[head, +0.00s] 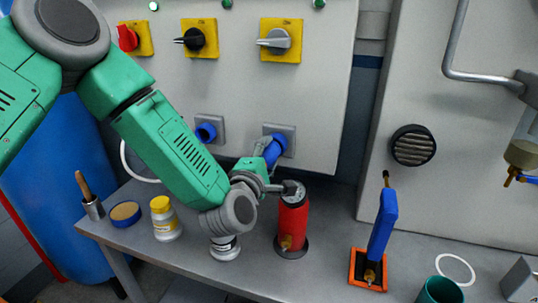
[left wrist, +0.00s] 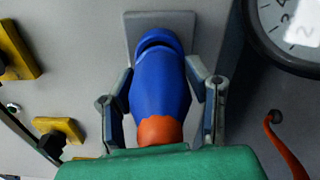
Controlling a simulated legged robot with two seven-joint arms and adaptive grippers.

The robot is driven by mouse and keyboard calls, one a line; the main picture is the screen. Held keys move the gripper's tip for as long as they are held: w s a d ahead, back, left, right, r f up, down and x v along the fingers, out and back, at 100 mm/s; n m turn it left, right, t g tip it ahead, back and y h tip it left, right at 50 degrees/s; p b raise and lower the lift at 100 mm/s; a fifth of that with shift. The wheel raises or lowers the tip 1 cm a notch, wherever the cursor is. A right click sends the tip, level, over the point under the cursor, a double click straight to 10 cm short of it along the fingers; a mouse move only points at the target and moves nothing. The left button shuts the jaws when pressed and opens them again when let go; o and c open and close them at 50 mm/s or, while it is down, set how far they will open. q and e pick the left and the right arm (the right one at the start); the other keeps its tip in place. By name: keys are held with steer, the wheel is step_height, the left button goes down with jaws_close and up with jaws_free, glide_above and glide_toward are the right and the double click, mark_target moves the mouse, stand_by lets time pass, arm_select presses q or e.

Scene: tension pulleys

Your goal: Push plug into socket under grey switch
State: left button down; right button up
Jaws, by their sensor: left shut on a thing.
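The grey switch (head: 278,40) sits on a yellow plate at the upper right of the panel. Below it is a grey socket plate (head: 288,130), which also shows in the left wrist view (left wrist: 187,22). My left gripper (head: 264,163) is shut on the blue plug (head: 272,151). In the left wrist view the plug (left wrist: 160,88), with an orange rear end, lies between the fingers (left wrist: 160,92). Its front meets the blue socket (left wrist: 158,38), with a dark curved line between them. How deep it sits I cannot tell. My right gripper is out of view.
Another blue socket (head: 206,132) is under the black switch (head: 195,39); a red switch (head: 130,38) is further left. A red extinguisher (head: 292,222) stands on the grey table (head: 190,262) close to my gripper. A yellow-capped jar (head: 165,220) is left.

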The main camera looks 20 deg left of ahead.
arm_select(q)
steer(key=shift+w+a+r, duration=0.1)
steer(key=shift+w+a, duration=0.1)
steer(key=shift+w, duration=0.05)
